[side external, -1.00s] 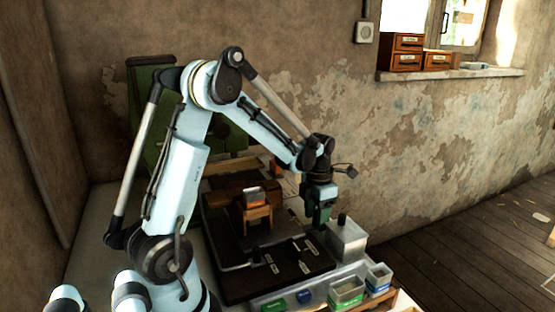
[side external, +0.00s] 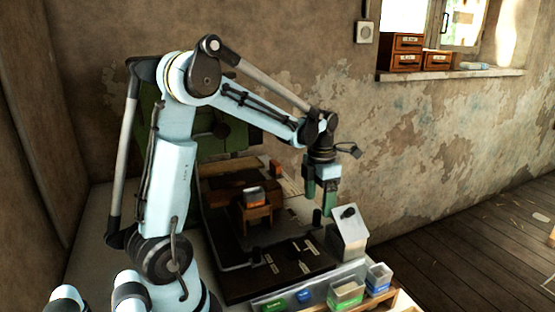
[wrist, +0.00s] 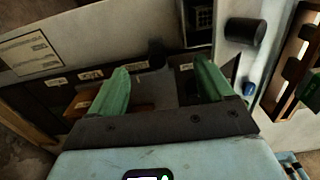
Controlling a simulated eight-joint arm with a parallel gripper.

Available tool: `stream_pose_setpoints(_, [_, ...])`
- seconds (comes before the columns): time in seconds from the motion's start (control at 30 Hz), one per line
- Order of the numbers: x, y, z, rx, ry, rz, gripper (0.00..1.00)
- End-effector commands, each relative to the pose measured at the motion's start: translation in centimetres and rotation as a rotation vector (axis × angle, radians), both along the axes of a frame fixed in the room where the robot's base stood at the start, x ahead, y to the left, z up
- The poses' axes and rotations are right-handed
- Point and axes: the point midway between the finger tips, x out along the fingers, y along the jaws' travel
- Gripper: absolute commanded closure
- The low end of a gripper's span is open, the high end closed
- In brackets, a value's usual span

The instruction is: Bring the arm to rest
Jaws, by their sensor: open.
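My gripper (side external: 320,206) hangs above the black work board, just left of and above a grey metal box (side external: 347,246). Its two green fingers are apart and nothing shows between them. In the wrist view the open fingers (wrist: 162,70) point at the dark board with white labels. The box's pale lid (side external: 346,225) stands tilted up, with a black knob (side external: 348,212) on it. The knob also shows in the wrist view (wrist: 243,32), to the right of the fingers. No contact shows between gripper and lid.
A brown wooden stand (side external: 254,208) sits on the black board (side external: 235,285). Small green and blue bins, including a green-fronted one (side external: 346,293), line the front edge. A green press frame (side external: 220,140) stands behind my arm. The air right of the gripper is clear up to the wall.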

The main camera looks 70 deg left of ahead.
Motion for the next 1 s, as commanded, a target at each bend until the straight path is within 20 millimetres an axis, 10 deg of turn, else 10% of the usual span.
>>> stream_pose_setpoints(0.63, [-0.1,-0.1,2.6,0.011,-0.013,-0.05,0.19])
stream_pose_setpoints(1.0, [-1.7,-5.0,5.0,0.125,-0.143,-0.877,0.19])
